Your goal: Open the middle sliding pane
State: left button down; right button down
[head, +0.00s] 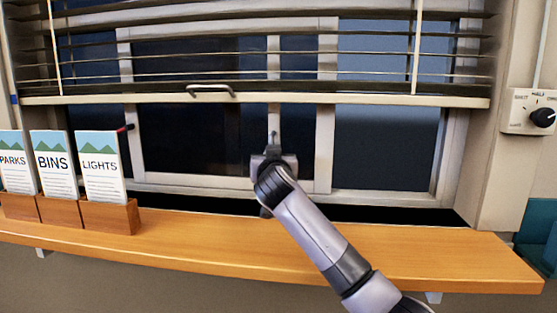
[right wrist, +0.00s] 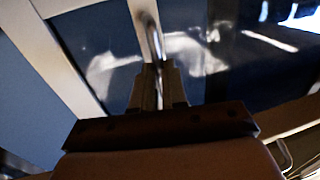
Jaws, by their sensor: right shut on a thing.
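The window (head: 388,150) has several sliding panes in pale frames behind a half-lowered blind. The middle pane (head: 190,142) has dark glass, and a narrow pale upright (head: 273,120) shows near its right side. My right gripper (head: 272,152) is at the lower part of this upright, with my arm hiding part of the frame. In the right wrist view, a thin metal bar handle (right wrist: 152,38) runs between the fingers of my right gripper (right wrist: 158,85), which are shut on it. Glass with bright reflections lies behind. My left gripper is not in view.
The blind's bottom rail (head: 330,101) with a small handle (head: 210,91) hangs above my right gripper. A wooden sill (head: 330,250) runs below. Leaflet holders (head: 108,217) stand at its left. A dial switch (head: 541,117) is on the right wall.

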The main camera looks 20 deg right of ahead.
jog(key=shift+a, duration=0.1)
jog(key=c, duration=1.2)
grip_release()
jog(key=shift+o, duration=0.2)
jog(key=b+v, duration=0.1)
jog(key=v, duration=0.6)
jog(key=shift+r, duration=0.1)
